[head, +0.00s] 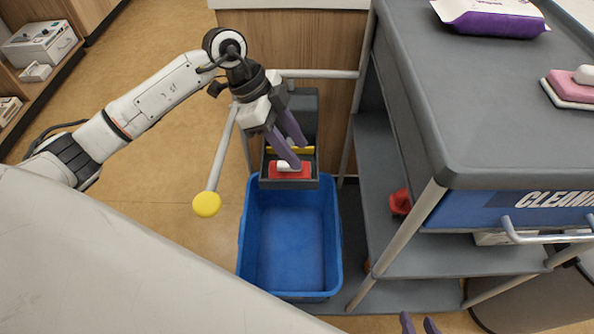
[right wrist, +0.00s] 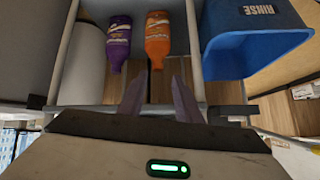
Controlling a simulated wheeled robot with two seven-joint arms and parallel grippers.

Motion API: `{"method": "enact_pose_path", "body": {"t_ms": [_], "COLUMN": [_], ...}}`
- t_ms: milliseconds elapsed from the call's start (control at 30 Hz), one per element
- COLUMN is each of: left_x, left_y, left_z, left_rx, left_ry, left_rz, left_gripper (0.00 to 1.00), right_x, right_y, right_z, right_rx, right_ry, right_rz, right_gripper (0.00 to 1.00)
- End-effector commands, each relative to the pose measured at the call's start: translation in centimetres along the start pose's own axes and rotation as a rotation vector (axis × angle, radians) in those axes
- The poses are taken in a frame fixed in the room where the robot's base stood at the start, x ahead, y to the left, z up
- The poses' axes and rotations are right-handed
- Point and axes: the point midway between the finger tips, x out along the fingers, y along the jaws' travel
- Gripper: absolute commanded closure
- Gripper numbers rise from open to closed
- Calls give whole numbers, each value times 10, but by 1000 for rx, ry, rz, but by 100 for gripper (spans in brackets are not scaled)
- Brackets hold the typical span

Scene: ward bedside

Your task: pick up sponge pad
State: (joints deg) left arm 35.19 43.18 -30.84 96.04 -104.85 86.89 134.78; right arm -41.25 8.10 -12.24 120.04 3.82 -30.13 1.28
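A red pad with a white top piece (head: 290,171) sits in a small dark tray (head: 312,183) above the blue bin. A pink pad (head: 573,90) with a white base and white knob lies on the cart top at the right edge. I cannot tell which one is the sponge pad. My left gripper (head: 299,154) points down over the red pad, its two fingers apart; contact is unclear. My right gripper (head: 419,324) shows only its fingertips at the bottom of the head view. In the right wrist view it (right wrist: 158,88) is open and empty.
The blue bin (head: 291,240) looks empty in the head view. The grey cart top (head: 455,100) holds a purple-and-white packet (head: 490,16). A yellow-ended pole (head: 207,204) stands left of the bin. Purple (right wrist: 118,42) and orange (right wrist: 158,38) bottles lie beyond my right gripper.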

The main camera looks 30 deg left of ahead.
Motion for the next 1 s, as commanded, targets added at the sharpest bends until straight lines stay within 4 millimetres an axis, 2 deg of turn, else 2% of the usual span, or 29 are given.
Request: {"method": "enact_pose_path", "body": {"t_ms": [33,100,233,500,667,1000], "left_x": [-8,-20,-24,14,25,70], "left_y": [-13,-22,-29,-31,-32,-32], "left_z": [22,40,55,63,64,70], "left_rx": [-56,-121,-175,-176,-173,-173], "left_ry": [-86,-167,-224,-224,-222,-222], "left_rz": [-36,-69,-96,-93,-94,-93], "left_gripper": [61,61,61,61,61,61], "right_x": [4,5,5,6,7,13], "right_y": [0,0,0,-2,-2,-2], "right_z": [5,5,8,12,11,10], "right_rx": [0,1,3,15,18,30], "right_ry": [3,3,-2,7,13,37], "right_rz": [-2,-3,-5,-8,-9,-14], "right_gripper": [69,69,69,69,69,69]}}
